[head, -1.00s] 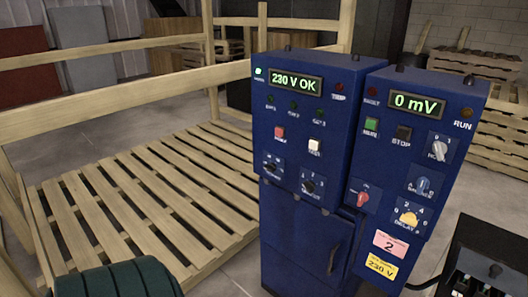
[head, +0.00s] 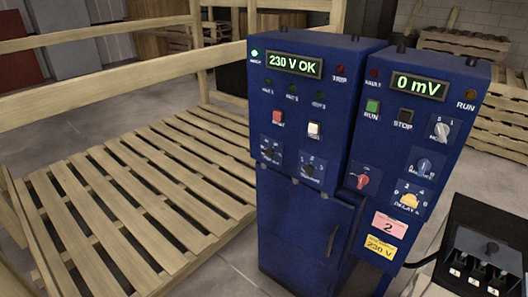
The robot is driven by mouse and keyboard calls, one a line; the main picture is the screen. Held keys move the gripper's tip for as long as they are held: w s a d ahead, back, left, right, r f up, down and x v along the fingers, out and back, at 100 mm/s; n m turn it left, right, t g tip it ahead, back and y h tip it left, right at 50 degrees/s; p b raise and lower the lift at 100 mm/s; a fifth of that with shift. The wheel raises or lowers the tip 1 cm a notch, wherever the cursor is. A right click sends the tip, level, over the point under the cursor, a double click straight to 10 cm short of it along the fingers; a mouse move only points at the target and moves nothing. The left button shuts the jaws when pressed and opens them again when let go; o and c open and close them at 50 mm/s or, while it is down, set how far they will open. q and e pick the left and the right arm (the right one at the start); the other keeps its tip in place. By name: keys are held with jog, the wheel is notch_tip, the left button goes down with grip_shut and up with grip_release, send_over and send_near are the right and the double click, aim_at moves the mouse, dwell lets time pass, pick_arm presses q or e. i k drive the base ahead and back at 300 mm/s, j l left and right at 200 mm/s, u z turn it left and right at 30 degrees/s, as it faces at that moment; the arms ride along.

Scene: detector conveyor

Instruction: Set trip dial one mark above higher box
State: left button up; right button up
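A blue control cabinet has a left box (head: 334,110) with a green display (head: 294,64) reading 230 V OK, and a right box (head: 385,148) with a display (head: 418,87) reading 0 mV. Two dark dials (head: 271,149) (head: 312,168) sit low on the left box. The right box carries a grey knob (head: 440,131), a blue knob (head: 424,165), a yellow knob (head: 409,200) labelled DELAY S, and a red knob (head: 363,181). I cannot read which dial is labelled trip; dial settings are too small to tell. Neither gripper shows.
A dark box (head: 480,240) with several white-labelled parts stands at lower right. Pink "2" (head: 389,225) and yellow "230 V" (head: 380,248) labels are on the cabinet. A wooden slatted pallet (head: 140,190) and wooden rails (head: 120,80) lie left.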

aim_at(269, 152)
jog(key=l+z, duration=0.1)
jog(key=z, duration=0.35)
jog(key=l+z, duration=0.15)
jog(key=z, duration=0.25)
jog(key=l+z, duration=0.1)
jog(key=z, duration=0.35)
jog(key=l+z, duration=0.1)
jog(key=z, duration=0.3)
jog(key=i+z, duration=0.15)
jog(key=z, duration=0.3)
jog(key=i+l+z, duration=0.1)
jog(key=i+l, duration=0.2)
